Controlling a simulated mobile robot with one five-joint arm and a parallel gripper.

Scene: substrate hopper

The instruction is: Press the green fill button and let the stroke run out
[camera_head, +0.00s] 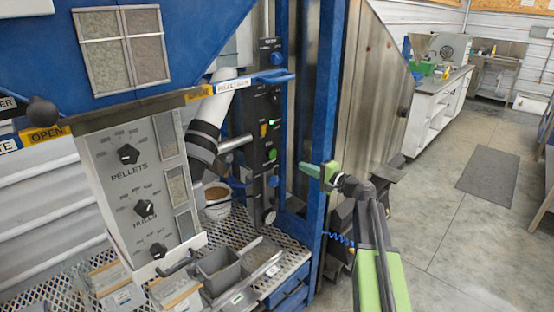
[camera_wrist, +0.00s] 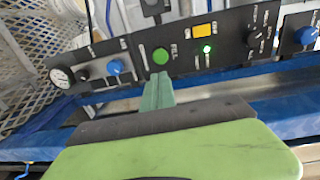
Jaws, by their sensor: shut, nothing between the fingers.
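The round green fill button (camera_wrist: 160,56) sits on a black control panel, with the word FILL beside it. In the head view the green button (camera_head: 272,154) is on the upright black panel behind the blue frame. My gripper (camera_wrist: 158,78) is shut and empty. In the wrist view its fingertips point at the button and appear just below it, not covering it. In the head view my gripper (camera_head: 308,168) is to the right of the button, in front of the blue post, and looks apart from the panel.
A yellow square button (camera_wrist: 205,31) and a lit green lamp (camera_wrist: 207,49) are beside the fill button. Blue knobs (camera_wrist: 116,67) and a gauge (camera_wrist: 61,77) share the panel. A blue upright post (camera_head: 327,120) stands close to my gripper. Open floor (camera_head: 470,230) lies to the right.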

